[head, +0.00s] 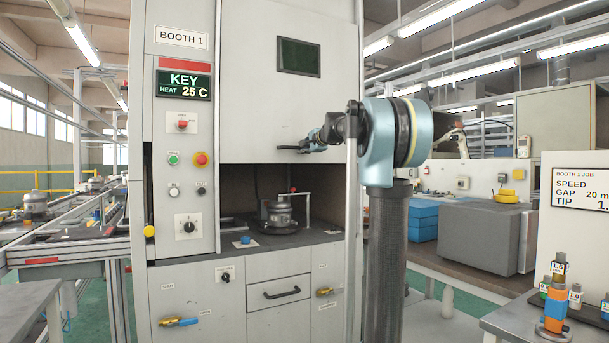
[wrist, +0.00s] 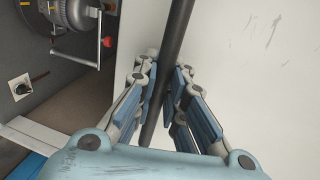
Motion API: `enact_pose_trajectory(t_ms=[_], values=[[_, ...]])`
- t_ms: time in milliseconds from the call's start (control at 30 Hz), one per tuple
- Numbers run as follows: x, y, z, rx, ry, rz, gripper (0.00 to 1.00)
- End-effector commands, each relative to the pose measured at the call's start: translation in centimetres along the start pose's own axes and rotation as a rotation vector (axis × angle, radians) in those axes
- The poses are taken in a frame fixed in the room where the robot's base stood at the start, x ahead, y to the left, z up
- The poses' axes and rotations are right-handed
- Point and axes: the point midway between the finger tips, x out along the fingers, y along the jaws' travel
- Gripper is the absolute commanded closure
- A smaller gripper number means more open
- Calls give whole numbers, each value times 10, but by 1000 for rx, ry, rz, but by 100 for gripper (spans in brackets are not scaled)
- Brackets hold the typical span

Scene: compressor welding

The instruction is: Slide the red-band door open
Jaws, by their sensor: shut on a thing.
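The booth's pale sliding door (head: 245,90) has a dark window and stands raised, with its lower edge above an opening. No red band shows on the door itself; a red strip (head: 184,64) sits above the display on the post beside it. My gripper (head: 306,146) is at the door's lower right, shut on the dark bar handle (head: 285,148). In the wrist view the handle (wrist: 179,25) runs between the fingers of my gripper (wrist: 166,82), in front of the pale door panel (wrist: 245,60).
A grey compressor (head: 280,214) stands inside the opening on a dark work surface; it also shows in the wrist view (wrist: 80,12). Knobs and buttons cover the left post. A drawer (head: 280,292) lies below. At right, a table holds several small coloured tips (head: 556,300).

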Motion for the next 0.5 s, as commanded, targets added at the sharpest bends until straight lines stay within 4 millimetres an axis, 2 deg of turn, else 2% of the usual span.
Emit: enact_pose_trajectory(t_ms=[33,200,500], values=[[-3,-16,0,0,-1,0,100],[-13,-66,0,0,-1,0,100],[-28,-137,0,1,-1,0,100]])
